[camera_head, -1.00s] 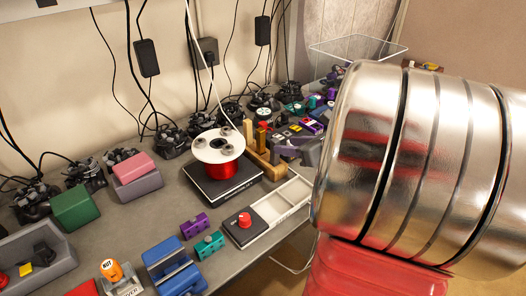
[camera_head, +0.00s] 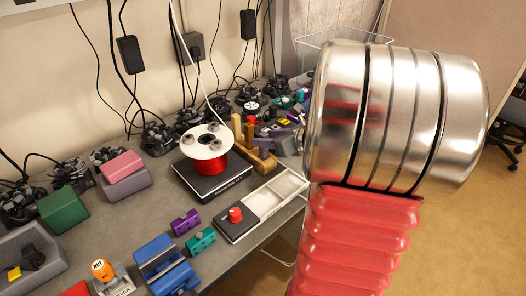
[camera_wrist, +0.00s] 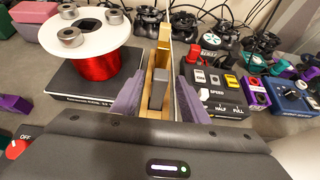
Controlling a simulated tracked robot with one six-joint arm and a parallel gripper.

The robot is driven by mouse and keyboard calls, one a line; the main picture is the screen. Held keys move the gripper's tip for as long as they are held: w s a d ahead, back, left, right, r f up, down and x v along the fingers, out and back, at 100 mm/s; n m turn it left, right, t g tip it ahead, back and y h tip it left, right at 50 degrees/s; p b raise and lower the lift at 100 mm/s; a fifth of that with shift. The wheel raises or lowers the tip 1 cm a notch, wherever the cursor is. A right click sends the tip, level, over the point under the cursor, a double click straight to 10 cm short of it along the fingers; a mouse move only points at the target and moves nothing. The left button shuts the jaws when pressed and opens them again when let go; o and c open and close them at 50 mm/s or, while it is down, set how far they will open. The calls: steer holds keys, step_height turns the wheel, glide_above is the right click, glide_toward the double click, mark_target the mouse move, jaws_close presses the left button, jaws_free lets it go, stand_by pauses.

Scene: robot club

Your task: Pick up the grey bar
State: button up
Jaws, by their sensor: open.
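In the wrist view a small grey bar (camera_wrist: 157,94) stands upright at a wooden stand (camera_wrist: 162,48). My gripper (camera_wrist: 159,84) is open, its two purple-grey fingers on either side of the bar with gaps visible. I cannot tell how deep the fingers reach around it. In the head view the wooden stand (camera_head: 262,162) is behind the white tray, and my gripper (camera_head: 287,140) shows only partly just right of it. My own arm hides much of that area, and the bar cannot be made out there.
A red wire spool (camera_wrist: 95,50) on a black scale (camera_wrist: 80,88) stands close left of the gripper. A black switch box (camera_wrist: 214,88) is close on the right. A white compartment tray (camera_head: 268,200) lies in front of the stand. Cables hang along the wall.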

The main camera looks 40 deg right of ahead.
stand_by(0.5)
jaws_close()
stand_by(0.3)
stand_by(1.0)
